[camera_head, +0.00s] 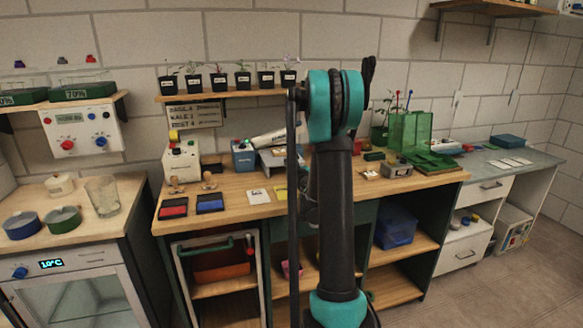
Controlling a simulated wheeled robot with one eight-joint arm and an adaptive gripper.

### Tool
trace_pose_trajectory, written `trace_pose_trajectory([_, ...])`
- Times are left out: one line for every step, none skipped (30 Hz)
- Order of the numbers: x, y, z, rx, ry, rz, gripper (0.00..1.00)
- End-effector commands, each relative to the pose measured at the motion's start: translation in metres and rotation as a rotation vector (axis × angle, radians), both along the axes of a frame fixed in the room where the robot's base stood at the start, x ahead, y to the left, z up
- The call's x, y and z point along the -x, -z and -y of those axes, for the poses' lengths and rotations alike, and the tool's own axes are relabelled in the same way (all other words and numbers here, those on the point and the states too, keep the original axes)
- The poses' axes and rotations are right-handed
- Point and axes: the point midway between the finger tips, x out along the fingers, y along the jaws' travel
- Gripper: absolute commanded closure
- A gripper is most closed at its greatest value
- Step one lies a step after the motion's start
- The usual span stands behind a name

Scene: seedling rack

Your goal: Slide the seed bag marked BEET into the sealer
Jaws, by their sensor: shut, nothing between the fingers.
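My arm stands upright in the middle of the view and covers part of the bench. My gripper cannot be made out; it seems hidden behind the arm. A white packet (259,196) lies flat at the front of the wooden bench, and a yellow packet (280,192) lies to its right, partly behind the arm. Their marks are too small to read, so I cannot tell which bag says BEET. A pale boxy machine (182,162) with a yellow roll stands at the bench's left, and a small grey device (397,169) sits right of the arm. I cannot tell which is the sealer.
Red (173,208) and blue (210,203) pads lie on the wooden bench (232,185). A green clear-sided box (409,132) is at the right. Several potted seedlings (219,81) line the shelf above. Floor (480,290) is open at right.

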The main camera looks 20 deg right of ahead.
Motion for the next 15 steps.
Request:
trace_pose_trajectory([-0.011, 0.0, 0.0, 0.0, 0.0, 0.0, 1.0])
trace_pose_trajectory([-0.016, 0.0, 0.0, 0.001, 0.0, 0.0, 1.0])
trace_pose_trajectory([-0.024, 0.0, -0.001, 0.001, -0.001, 0.0, 1.0])
trace_pose_trajectory([-0.029, 0.0, -0.001, 0.001, -0.001, 0.0, 1.0])
trace_pose_trajectory([-0.034, 0.0, -0.001, 0.001, -0.002, 0.0, 1.0])
trace_pose_trajectory([-0.04, 0.0, -0.002, 0.001, -0.002, 0.0, 1.0])
trace_pose_trajectory([-0.044, 0.0, -0.002, 0.001, -0.002, 0.0, 1.0])
trace_pose_trajectory([-0.048, 0.0, -0.002, 0.001, -0.002, 0.0, 1.0])
trace_pose_trajectory([-0.052, 0.0, -0.002, 0.001, -0.001, 0.0, 1.0])
trace_pose_trajectory([-0.055, 0.0, -0.002, 0.001, -0.001, 0.0, 1.0])
trace_pose_trajectory([-0.058, 0.0, -0.002, 0.001, -0.001, 0.0, 1.0])
trace_pose_trajectory([-0.061, 0.0, -0.001, 0.001, 0.0, 0.0, 1.0])
trace_pose_trajectory([-0.062, 0.0, -0.001, 0.001, 0.0, 0.0, 1.0])
trace_pose_trajectory([-0.064, 0.0, -0.001, 0.001, 0.0, 0.0, 1.0])
trace_pose_trajectory([-0.065, 0.0, -0.001, 0.001, 0.0, 0.0, 1.0])
